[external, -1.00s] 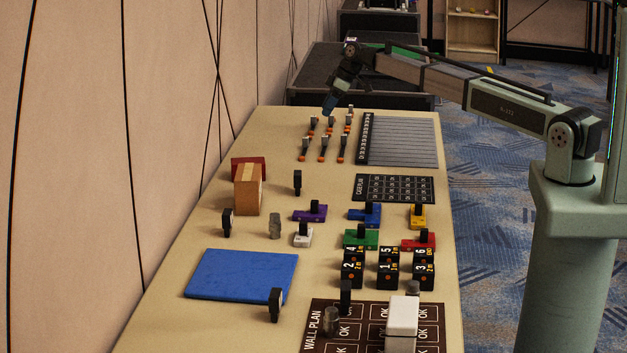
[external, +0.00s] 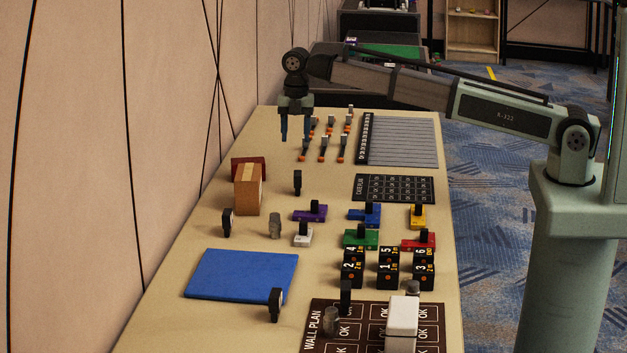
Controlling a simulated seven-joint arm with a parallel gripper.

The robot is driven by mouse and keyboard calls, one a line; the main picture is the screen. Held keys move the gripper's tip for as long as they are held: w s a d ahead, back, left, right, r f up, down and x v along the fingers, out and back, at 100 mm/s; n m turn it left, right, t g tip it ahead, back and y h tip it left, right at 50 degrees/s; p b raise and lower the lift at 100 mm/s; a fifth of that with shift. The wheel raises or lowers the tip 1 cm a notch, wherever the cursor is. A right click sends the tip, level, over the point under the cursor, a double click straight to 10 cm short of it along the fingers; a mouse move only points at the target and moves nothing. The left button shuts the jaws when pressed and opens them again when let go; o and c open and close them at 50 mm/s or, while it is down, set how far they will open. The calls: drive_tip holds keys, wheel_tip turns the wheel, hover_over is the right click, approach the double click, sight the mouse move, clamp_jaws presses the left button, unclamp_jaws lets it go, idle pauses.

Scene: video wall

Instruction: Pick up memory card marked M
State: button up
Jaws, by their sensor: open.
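My gripper (external: 295,132) hangs over the far left part of the table, fingers pointing down, open and empty. It is in the air left of the small orange-and-black pieces. No letter M can be read in this view, so I cannot tell which piece is the memory card marked M. Small dark upright pieces stand on the table: one below my gripper in the picture (external: 297,182), one at the left (external: 228,222), one by the blue mat's corner (external: 275,303) and one on the wall plan (external: 346,293).
A cardboard box (external: 247,190) stands at the left edge near a red block. Coloured pieces with black grips and black numbered cubes (external: 388,268) fill the middle. A grey ribbed panel (external: 402,141) lies at the far right.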

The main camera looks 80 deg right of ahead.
sight(298, 172)
drive_tip(key=shift+n, duration=0.3)
drive_tip(key=f, duration=0.2)
drive_tip(key=a+f, duration=0.1)
drive_tip(key=f, duration=0.5)
drive_tip(key=shift+s+a+f, duration=0.15)
drive_tip(key=shift+a+f, duration=0.05)
drive_tip(key=shift+s+d+f, duration=0.1)
drive_tip(key=shift+f, duration=1.25)
drive_tip(key=shift+s+d+f, duration=0.1)
drive_tip(key=shift+f, duration=1.2)
clamp_jaws()
drive_tip(key=shift+r, duration=0.15)
